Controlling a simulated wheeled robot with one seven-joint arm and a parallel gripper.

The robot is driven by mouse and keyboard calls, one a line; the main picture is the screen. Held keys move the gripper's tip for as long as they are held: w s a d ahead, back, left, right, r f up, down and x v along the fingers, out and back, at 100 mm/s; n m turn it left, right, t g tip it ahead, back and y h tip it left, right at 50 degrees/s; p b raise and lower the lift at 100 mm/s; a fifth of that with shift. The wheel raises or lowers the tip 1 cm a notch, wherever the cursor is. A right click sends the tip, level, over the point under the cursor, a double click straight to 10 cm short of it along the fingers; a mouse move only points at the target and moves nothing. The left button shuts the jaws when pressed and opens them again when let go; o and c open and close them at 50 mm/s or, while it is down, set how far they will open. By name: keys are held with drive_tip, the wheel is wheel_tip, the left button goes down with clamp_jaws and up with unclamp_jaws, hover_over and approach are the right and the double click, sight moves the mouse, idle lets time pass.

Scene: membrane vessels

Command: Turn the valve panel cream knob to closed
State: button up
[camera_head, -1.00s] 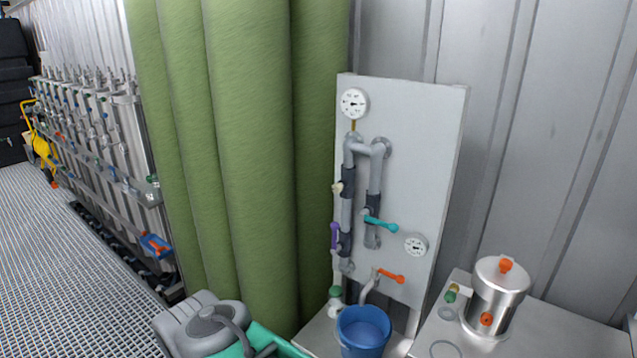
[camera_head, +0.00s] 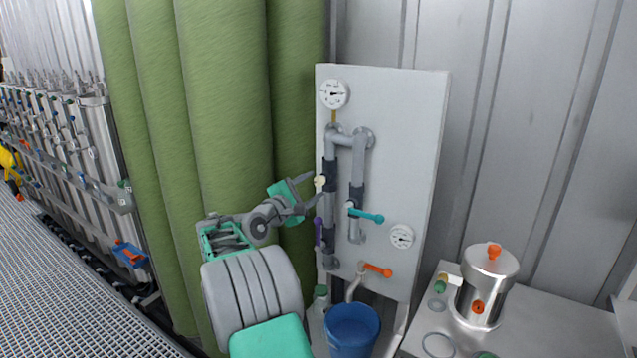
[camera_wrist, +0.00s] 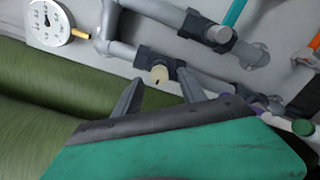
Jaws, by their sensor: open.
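The cream knob (camera_head: 320,183) is a small round knob on the left pipe of the grey valve panel (camera_head: 410,150). In the wrist view the cream knob (camera_wrist: 159,74) shows a small dark mark on its face. My gripper (camera_head: 308,187) is open and empty just left of the knob. In the wrist view my gripper's fingers (camera_wrist: 165,90) are spread, with the knob just beyond and between their tips. I see no clear contact; the exact gap cannot be told.
A teal lever (camera_head: 366,214), a purple handle (camera_head: 318,232) and an orange lever (camera_head: 377,269) sit close by on the panel. Gauges (camera_head: 334,94) are above and to the right. A blue bucket (camera_head: 352,328) stands below. Green columns (camera_head: 225,130) stand to the left.

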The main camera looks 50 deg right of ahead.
sight(317, 183)
drive_tip(key=d, duration=0.4)
drive_tip(key=shift+w, duration=0.25)
clamp_jaws()
